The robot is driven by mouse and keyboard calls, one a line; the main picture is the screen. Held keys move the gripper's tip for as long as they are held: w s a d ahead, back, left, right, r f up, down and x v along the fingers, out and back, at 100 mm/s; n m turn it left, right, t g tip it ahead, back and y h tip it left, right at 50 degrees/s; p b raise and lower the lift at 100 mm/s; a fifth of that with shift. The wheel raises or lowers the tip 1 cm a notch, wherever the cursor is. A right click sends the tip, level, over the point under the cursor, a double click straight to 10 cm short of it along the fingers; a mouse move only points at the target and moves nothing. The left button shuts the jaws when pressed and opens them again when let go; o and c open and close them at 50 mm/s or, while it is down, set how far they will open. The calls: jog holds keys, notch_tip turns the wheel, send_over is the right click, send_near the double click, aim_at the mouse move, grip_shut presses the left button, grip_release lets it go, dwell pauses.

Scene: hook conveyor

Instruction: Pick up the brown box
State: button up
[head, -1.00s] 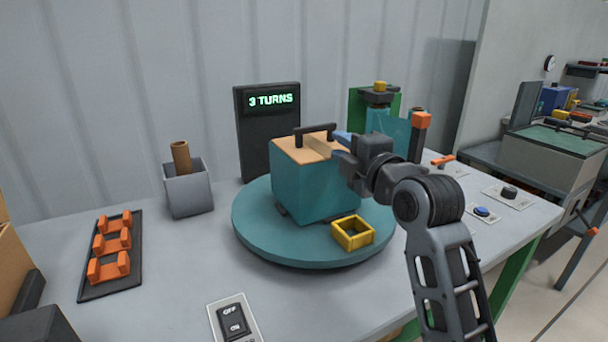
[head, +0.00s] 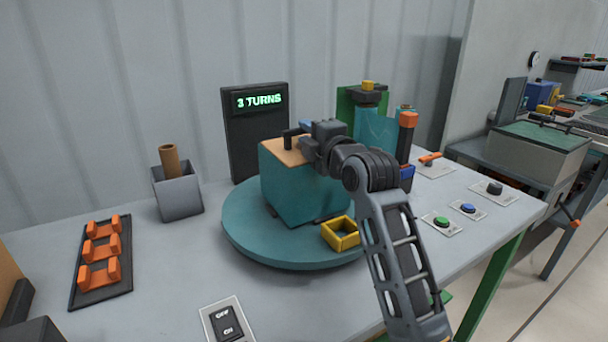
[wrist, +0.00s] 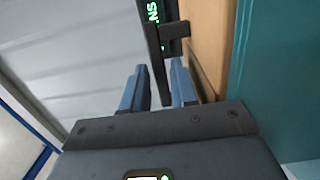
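A box with a tan-brown top and teal sides (head: 300,195) stands on the round teal turntable (head: 255,248). A black handle (head: 291,138) rises from its top; much of it is hidden by my gripper. My gripper (head: 306,126) is at the top of the box, by the handle. In the wrist view my gripper's two blue fingers (wrist: 158,88) are apart, with the black handle bar (wrist: 153,60) running in between them. The tan top (wrist: 208,40) lies just right of the fingers. I cannot tell whether they touch the handle.
A yellow square frame (head: 341,235) sits on the turntable before the box. A dark display (head: 255,130) reading "3 TURNS" stands behind. A grey bin (head: 178,193) holds a brown tube. An orange-pronged rack (head: 100,255), switch (head: 226,322) and several buttons lie around. A plain brown box edge (head: 8,262) shows far left.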

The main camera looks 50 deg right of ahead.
grip_shut()
jog(key=shift+f, duration=0.1)
dwell(1.2)
